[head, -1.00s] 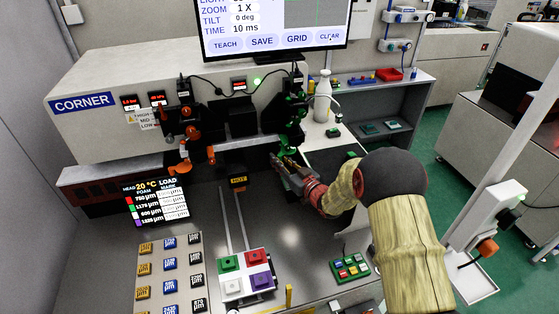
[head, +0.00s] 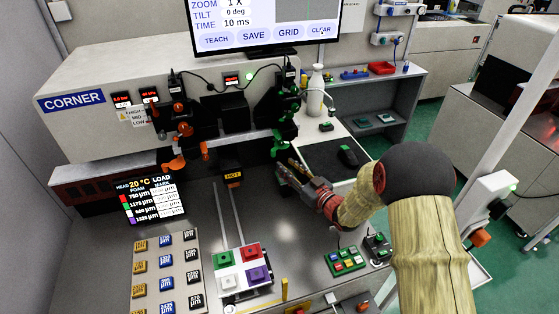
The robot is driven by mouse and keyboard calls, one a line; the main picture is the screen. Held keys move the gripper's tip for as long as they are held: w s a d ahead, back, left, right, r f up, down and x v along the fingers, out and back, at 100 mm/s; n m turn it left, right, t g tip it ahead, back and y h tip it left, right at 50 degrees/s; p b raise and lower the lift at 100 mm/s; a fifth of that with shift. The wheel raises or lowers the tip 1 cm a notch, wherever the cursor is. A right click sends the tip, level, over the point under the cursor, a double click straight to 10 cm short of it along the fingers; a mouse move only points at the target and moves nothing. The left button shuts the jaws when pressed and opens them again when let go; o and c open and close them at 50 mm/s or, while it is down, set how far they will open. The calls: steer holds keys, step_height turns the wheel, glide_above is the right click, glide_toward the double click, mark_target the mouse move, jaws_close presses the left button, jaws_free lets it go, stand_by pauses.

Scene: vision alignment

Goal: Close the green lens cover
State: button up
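The green lens assembly (head: 286,132) hangs from the front of the machine, right of the dark central block. Its green lower parts, including what looks like the cover (head: 279,150), show above my gripper; whether the cover is open or shut is too small to tell. My gripper (head: 284,171) is just below and slightly right of these green parts, with its fingers pointing up and left. It appears apart from them. The fingers are small and seen at a slant, so their opening is unclear. Nothing shows held between them.
A similar orange lens assembly (head: 180,150) hangs to the left. An orange-black HOT block (head: 233,175) stands left of my gripper. A colored button pad (head: 346,262) lies in front. Bare metal table (head: 290,225) lies between.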

steer(key=shift+v, duration=1.55)
